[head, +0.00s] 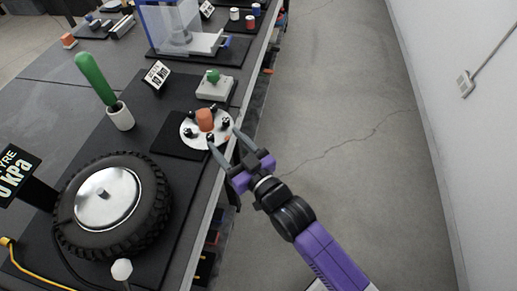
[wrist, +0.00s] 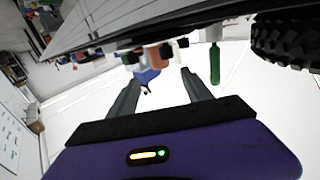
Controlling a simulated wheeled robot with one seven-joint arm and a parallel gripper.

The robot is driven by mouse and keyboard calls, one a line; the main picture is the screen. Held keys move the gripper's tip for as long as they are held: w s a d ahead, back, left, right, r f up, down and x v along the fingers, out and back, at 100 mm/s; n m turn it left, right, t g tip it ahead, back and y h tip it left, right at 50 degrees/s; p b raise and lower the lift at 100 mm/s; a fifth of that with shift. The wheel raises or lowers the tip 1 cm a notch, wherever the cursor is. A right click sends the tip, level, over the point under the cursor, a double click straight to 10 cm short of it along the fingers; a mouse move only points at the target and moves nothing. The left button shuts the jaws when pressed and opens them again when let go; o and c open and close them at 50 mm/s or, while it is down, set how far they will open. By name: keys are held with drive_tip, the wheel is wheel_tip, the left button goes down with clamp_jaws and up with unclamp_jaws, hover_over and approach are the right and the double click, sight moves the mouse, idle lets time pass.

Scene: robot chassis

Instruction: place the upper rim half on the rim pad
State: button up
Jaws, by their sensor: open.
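A white disc (head: 190,133) with several black knobs and an orange knob (head: 205,119) in its middle looks like the upper rim half. It lies at the right end of a black square pad (head: 172,143), which looks like the rim pad. My gripper (head: 224,135) is open at the disc's right, near edge, with one fingertip on each side of a small part of the rim. I cannot tell whether it touches. In the wrist view the open fingers (wrist: 160,77) have nothing clearly between them; the orange knob (wrist: 166,52) shows beyond. The disc there is seen edge-on and unclear.
A tyre with a silver rim (head: 110,200) lies at the front left of the bench. A green-handled tool stands in a white cup (head: 120,118). A grey box with a green knob (head: 215,88) sits behind the disc. Open floor (head: 340,110) lies right of the bench.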

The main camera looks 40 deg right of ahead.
drive_tip(key=s+a+f+g, duration=0.1)
drive_tip(key=s+a+f, duration=0.1)
drive_tip(key=s, duration=1.5)
drive_tip(key=s+r+g, duration=0.1)
drive_tip(key=s+r, duration=0.1)
drive_tip(key=s, duration=0.5)
drive_tip(key=s+r+g+y, duration=0.1)
drive_tip(key=s+r, duration=0.2)
drive_tip(key=s, duration=0.5)
drive_tip(key=shift+a+r+n, duration=0.25)
drive_tip(key=shift+a+n, duration=0.05)
drive_tip(key=shift+n, duration=0.1)
drive_tip(key=shift+s, duration=0.1)
drive_tip(key=shift+r+p, duration=0.5)
drive_tip(key=shift+p, duration=0.05)
